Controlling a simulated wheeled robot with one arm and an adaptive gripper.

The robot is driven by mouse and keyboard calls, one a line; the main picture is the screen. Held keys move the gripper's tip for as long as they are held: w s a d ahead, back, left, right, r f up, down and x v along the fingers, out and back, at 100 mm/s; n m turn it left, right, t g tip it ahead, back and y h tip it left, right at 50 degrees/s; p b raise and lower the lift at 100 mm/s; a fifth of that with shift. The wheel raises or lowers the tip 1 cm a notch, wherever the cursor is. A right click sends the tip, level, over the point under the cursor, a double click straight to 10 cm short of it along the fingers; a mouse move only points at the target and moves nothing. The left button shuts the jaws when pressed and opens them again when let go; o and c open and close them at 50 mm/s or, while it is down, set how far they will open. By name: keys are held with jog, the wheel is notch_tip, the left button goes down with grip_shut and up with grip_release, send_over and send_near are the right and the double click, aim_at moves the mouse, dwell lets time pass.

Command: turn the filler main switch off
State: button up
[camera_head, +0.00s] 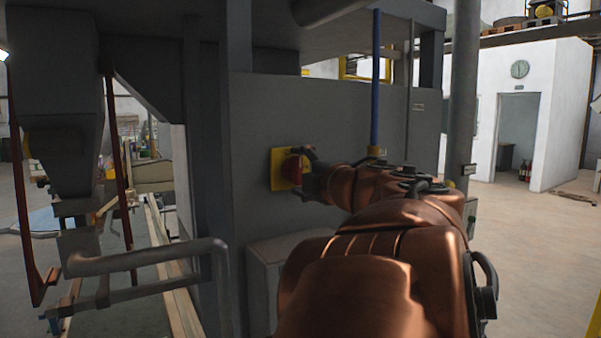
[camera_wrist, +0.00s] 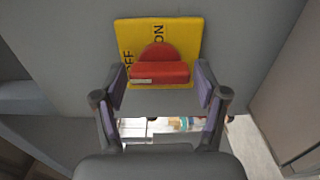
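The main switch has a yellow plate (camera_head: 276,183) on the grey machine panel and a red knob (camera_head: 291,169). In the wrist view, the yellow plate (camera_wrist: 184,30) carries the words OFF at its left side and ON at its top, both turned sideways. The red knob (camera_wrist: 160,71) has its bar lying across the picture, with a pale mark at the bar's left end near OFF. My gripper (camera_wrist: 161,77) is open, with one purple-padded finger at each end of the bar. A gap shows on the right; contact on the left cannot be told.
A grey box (camera_head: 268,262) juts out below the switch. A blue vertical pipe (camera_head: 376,80) runs down the panel to its right. A bent grey handrail (camera_head: 150,257) stands at the front left. Open floor (camera_head: 535,250) lies to the right.

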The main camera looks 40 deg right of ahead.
jog(key=shift+o, duration=0.9)
jog(key=s+a, duration=0.1)
jog(key=s, duration=1.1)
jog(key=shift+d, duration=0.1)
